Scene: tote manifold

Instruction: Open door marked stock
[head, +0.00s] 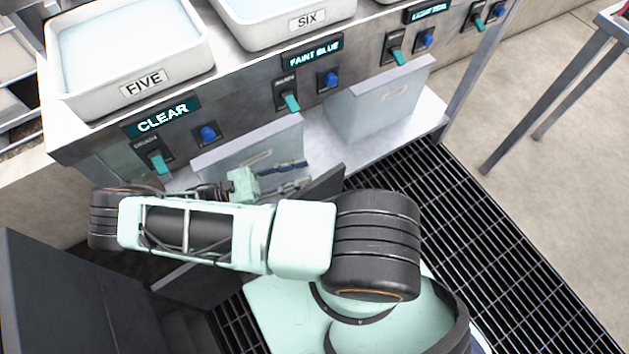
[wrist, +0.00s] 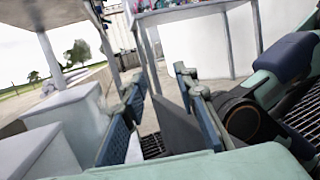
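No marking that reads "stock" shows in either view. A dark grey upright panel (head: 328,183) stands just right of my gripper (head: 288,178), below the counter; it may be a door, but I cannot tell. In the wrist view the panel (wrist: 178,128) shows between and beyond the fingers of my gripper (wrist: 160,112). The two blue-grey fingers are apart, with a gap between them. I cannot tell whether either finger touches the panel. My arm hides much of the space under the counter.
Pale bins (head: 380,98) stand on the low shelf under the counter. White totes FIVE (head: 130,100) and SIX (head: 290,38) sit above the switches. A dark cabinet (head: 60,300) is at lower left.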

